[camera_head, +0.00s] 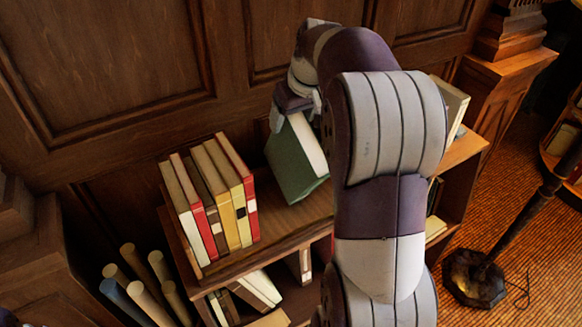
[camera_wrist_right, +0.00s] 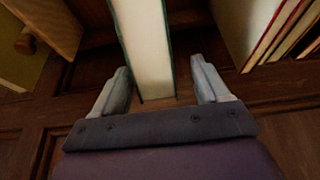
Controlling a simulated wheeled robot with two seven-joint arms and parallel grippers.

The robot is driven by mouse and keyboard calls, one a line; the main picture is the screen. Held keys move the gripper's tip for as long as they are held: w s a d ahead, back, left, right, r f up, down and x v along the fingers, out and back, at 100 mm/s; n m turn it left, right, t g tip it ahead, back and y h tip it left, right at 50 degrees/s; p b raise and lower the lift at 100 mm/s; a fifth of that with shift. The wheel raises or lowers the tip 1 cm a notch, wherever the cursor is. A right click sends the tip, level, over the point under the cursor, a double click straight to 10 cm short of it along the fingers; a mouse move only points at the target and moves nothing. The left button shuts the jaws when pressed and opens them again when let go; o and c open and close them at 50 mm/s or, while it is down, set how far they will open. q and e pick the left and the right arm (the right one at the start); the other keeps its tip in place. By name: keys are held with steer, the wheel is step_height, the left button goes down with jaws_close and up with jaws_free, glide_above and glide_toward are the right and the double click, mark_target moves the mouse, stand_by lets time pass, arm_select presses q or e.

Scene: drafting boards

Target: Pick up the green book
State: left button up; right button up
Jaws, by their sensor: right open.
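The green book (camera_head: 296,163) stands tilted on top of the low bookcase, with its pale page edges facing up. My right gripper (camera_head: 298,103) is at the book's upper far end, and my right arm hides part of that area. In the right wrist view the book (camera_wrist_right: 146,50) reaches in between the two open fingers of the right gripper (camera_wrist_right: 162,82). A gap shows on each side, wider toward the right finger. My left gripper is not in view.
A row of several upright books (camera_head: 222,200) stands left of the green book on the bookcase (camera_head: 285,238). Another pale book (camera_head: 450,103) is at the right end. Panelled wall (camera_head: 110,60) rises behind. Rolled tubes (camera_head: 150,285) stand at lower left, and a lamp base (camera_head: 474,278) on the floor at right.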

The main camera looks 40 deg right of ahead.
mark_target(293, 160)
steer(key=x, duration=0.1)
steer(key=p+x, duration=0.1)
steer(key=x, duration=0.1)
steer(key=shift+d+f, duration=0.3)
steer(key=shift+f, duration=0.1)
steer(key=shift+w+f, duration=0.15)
steer(key=shift+f, duration=0.1)
steer(key=c, duration=0.6)
jaws_close()
steer(key=shift+r, duration=0.2)
steer(key=shift+r, duration=0.1)
